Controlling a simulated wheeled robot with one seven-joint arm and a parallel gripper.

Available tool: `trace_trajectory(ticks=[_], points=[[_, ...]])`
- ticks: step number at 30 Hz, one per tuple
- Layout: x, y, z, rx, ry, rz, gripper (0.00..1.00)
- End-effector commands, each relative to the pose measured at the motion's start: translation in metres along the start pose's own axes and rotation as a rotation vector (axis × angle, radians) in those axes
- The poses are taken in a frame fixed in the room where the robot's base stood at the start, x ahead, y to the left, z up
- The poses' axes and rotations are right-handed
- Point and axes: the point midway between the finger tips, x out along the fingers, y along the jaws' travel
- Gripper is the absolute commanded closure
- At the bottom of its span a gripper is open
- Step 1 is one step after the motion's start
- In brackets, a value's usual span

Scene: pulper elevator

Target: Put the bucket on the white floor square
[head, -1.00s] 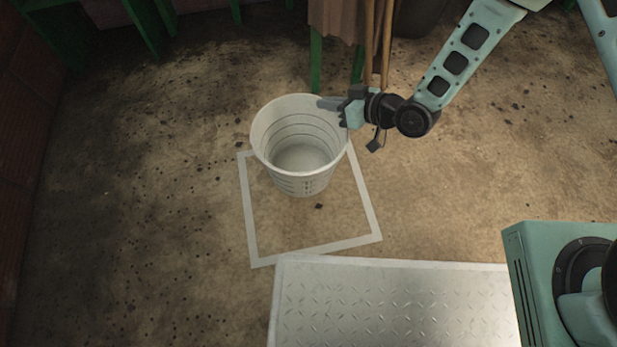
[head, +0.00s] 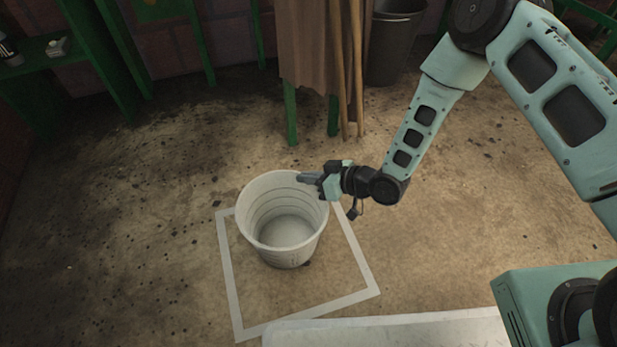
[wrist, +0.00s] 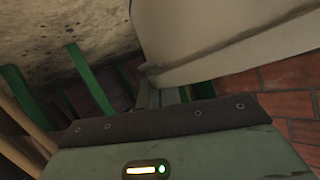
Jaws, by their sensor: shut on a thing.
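The white bucket (head: 284,222) is upright and empty in the head view, over the upper left part of the white floor square (head: 357,297). Its base shows inside the outline; I cannot tell whether it touches the floor. My gripper (head: 311,179) is shut on the bucket's rim at its upper right side. In the wrist view, the pale bucket wall (wrist: 220,35) fills the upper right, with the rim passing in front of the fingers (wrist: 158,93). The far corner of the square's outline is hidden behind the bucket.
A pale metal plate (head: 400,332) lies by the square's near edge. Behind are a green-legged table (head: 291,115), a hanging brown cloth (head: 308,45), wooden poles (head: 350,70) and a dark bucket (head: 393,45). The floor to the left is clear.

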Motion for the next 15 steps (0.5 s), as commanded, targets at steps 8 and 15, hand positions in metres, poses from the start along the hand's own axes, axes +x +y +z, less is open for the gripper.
trace_trajectory(ticks=[8, 15], points=[[0.0010, 0.0008, 0.0023, 0.000, 0.000, 0.000, 0.73], [-0.0003, -0.0001, -0.0005, 0.000, 0.000, 0.000, 0.73]])
